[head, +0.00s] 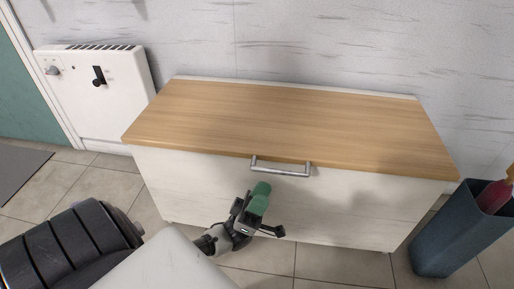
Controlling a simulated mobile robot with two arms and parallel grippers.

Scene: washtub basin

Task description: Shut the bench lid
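The bench is a white box with a light wooden lid (290,122) on top, against the wall. The lid lies flat on the box, and no gap shows along its front edge. A metal bar handle (280,170) sits at the front edge of the lid. My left gripper (263,212) is in front of the white bench front (340,212), below the handle and apart from it. It has a green part and dark fingers; whether the fingers are open is unclear. My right gripper is not in the view.
A dark blue bin (448,230) with a red item in it stands at the bench's right. A white wall heater (98,95) hangs to the left. A grey mat (18,170) lies on the tiled floor at the far left.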

